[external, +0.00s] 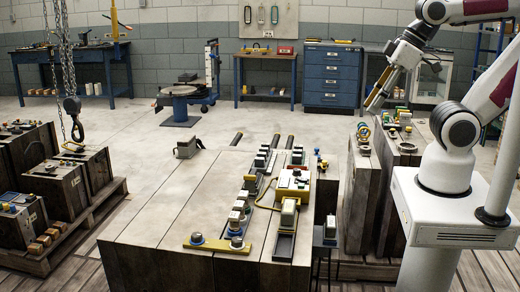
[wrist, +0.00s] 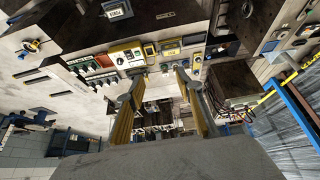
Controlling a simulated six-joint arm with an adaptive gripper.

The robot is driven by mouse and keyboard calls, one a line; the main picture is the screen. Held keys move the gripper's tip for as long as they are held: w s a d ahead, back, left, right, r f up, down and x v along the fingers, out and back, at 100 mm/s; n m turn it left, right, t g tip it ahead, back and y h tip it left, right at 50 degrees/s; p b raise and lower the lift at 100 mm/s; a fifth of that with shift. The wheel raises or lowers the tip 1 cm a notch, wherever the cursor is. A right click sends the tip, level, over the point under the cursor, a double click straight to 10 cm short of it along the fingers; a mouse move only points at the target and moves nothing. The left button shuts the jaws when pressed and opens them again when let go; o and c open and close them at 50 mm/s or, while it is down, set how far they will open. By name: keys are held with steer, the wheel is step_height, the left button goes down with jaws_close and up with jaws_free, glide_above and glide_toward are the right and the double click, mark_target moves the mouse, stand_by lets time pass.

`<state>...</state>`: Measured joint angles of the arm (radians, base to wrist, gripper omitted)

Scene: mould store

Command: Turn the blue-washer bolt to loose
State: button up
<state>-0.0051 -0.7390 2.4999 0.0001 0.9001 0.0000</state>
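In the external view a yellow bar (external: 217,245) lies at the front of the wooden mould block (external: 170,200). A grey round-headed bolt (external: 196,238) with a blue ring under it stands on the bar's left end. A second grey round head (external: 236,242), also with blue at its base, stands nearer the right end. I cannot tell which one the task means, or whether either is loose. My gripper (external: 375,101) is raised at the right, well away from both. In the wrist view my gripper (wrist: 158,82) has its yellow-padded fingers apart with nothing between them.
A yellow-white box (external: 293,182) and rows of grey-topped fittings stand on the block's right half. A second block (external: 360,190) with coloured parts stands below my gripper. A chain hook (external: 73,106) hangs at the left. The block's left half is bare.

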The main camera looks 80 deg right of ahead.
steer(key=w+a+f+m+g+y, duration=0.1)
steer(key=w+a+f+m, duration=0.3)
steer(key=w+f, duration=0.5)
steer(key=w+a+f+m+g+y, duration=0.1)
steer(key=w+a+f+m, duration=0.4)
steer(key=w+f+m, duration=0.4)
steer(key=w+a+f+m+g, duration=0.2)
steer(key=w+a+f+m, duration=0.3)
steer(key=w, duration=1.3)
steer(key=shift+w+a+f+m+y, duration=0.15)
steer(key=shift+f+m, duration=0.1)
steer(key=shift+f, duration=0.45)
steer(key=shift+s+f+m+y, duration=0.1)
steer(key=shift+f+m, duration=0.1)
steer(key=shift+f, duration=0.5)
steer(key=shift+w+a+f+m+y, duration=0.15)
steer(key=shift+f+m, duration=0.1)
steer(key=shift+f, duration=0.45)
steer(key=shift+w+a+r+m+t, duration=0.15)
steer(key=shift+w+r+m+t, duration=0.15)
steer(key=shift+w+m, duration=0.75)
steer(key=shift+w+a+r+m+t, duration=0.1)
steer(key=shift+w+r+m+t, duration=0.35)
steer(key=shift+m, duration=1.05)
steer(key=shift+w+a+r+m+t, duration=0.15)
steer(key=shift+w+r+m, duration=0.2)
steer(key=shift+w+m, duration=0.85)
steer(key=shift+s, duration=0.1)
steer(key=shift+f, duration=0.15)
